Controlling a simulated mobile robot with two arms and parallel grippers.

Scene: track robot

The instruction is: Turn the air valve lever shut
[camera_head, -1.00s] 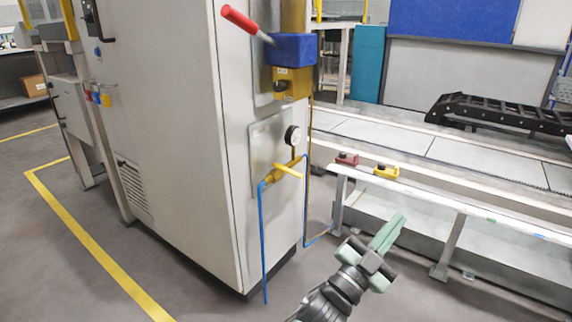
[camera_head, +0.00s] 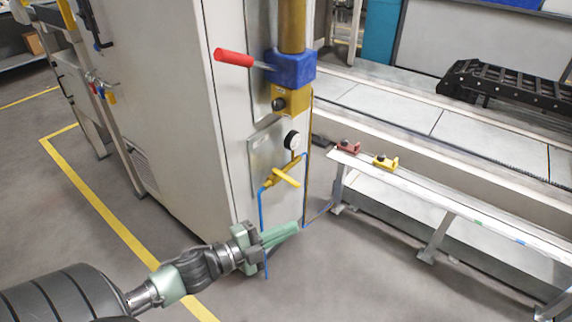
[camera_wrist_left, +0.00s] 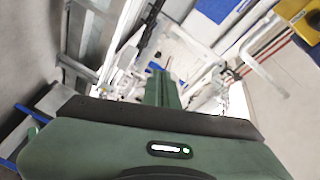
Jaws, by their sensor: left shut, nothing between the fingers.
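The air valve has a yellow lever (camera_head: 286,177), on a metal plate (camera_head: 262,152) on the narrow side of the grey cabinet. The lever slants down to the right across the yellow valve body, with blue tubing (camera_head: 261,210) on it. A round gauge (camera_head: 291,140) sits just above. My left gripper (camera_head: 297,227) reaches in from the left with its green fingers shut and empty. In the head view it appears below the lever, apart from it. The shut fingers also show in the left wrist view (camera_wrist_left: 162,75); I cannot make out the lever there. My right gripper is not in view.
A red-handled lever (camera_head: 234,58) on a blue block (camera_head: 290,67) is higher on the cabinet (camera_head: 165,100). Floor in front is clear.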

